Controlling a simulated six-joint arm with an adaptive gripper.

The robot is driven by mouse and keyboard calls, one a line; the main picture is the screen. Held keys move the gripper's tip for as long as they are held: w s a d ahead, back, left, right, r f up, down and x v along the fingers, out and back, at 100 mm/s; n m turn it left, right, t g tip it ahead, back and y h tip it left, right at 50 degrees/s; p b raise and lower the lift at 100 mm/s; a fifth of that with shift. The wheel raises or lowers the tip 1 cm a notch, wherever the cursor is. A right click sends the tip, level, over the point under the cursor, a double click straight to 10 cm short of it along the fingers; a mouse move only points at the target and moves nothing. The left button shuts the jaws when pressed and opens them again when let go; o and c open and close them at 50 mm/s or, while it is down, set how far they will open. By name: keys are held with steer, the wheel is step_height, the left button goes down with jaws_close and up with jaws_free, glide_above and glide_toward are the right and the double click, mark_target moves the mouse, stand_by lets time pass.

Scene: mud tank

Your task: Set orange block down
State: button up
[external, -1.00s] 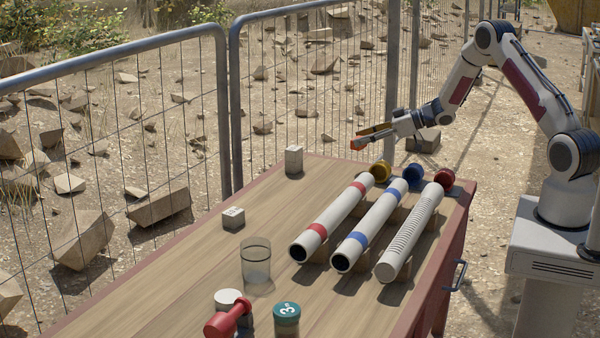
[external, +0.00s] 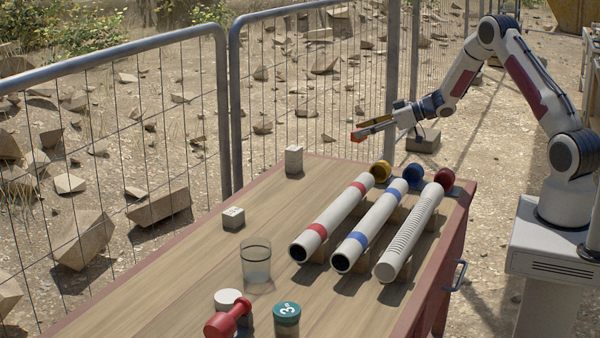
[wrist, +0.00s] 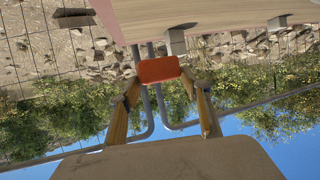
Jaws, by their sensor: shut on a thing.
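The orange block (external: 357,136) is held at the tips of my gripper (external: 364,132), in the air above the far end of the wooden table (external: 190,262). In the wrist view the orange block (wrist: 158,70) sits between the two fingertips of my gripper (wrist: 160,80), with the fingers closed against its sides. The block is clear of the table and touches nothing but the fingers.
White tubes with red and blue bands (external: 338,214) (external: 372,222) and a ribbed tube (external: 412,230) lie on supports. Yellow (external: 380,171), blue and red round pieces are beyond them. Two pale blocks (external: 293,160) (external: 233,218), a glass (external: 256,262) and a teal-lidded jar (external: 287,318) stand leftward and nearer.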

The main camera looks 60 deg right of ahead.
steer(key=w+a+r+n+g+y, duration=0.25)
steer(key=w+a+n, duration=0.2)
steer(key=a, duration=0.55)
steer(key=w+a+r+n+g+y, duration=0.1)
steer(key=w+a+n+g+y, duration=0.25)
steer(key=a, duration=0.65)
steer(key=s+a+f+n+g+y, duration=0.1)
steer(key=a+n+g+y, duration=0.1)
steer(key=a, duration=0.8)
steer(key=s+a+f+n+g+y, duration=0.1)
steer(key=a+n+g, duration=0.4)
steer(key=a, duration=0.6)
steer(key=shift+s+f+y, duration=0.3)
steer(key=shift+f+y, duration=0.2)
steer(key=shift+f, duration=0.05)
steer(key=shift+f, duration=3.15)
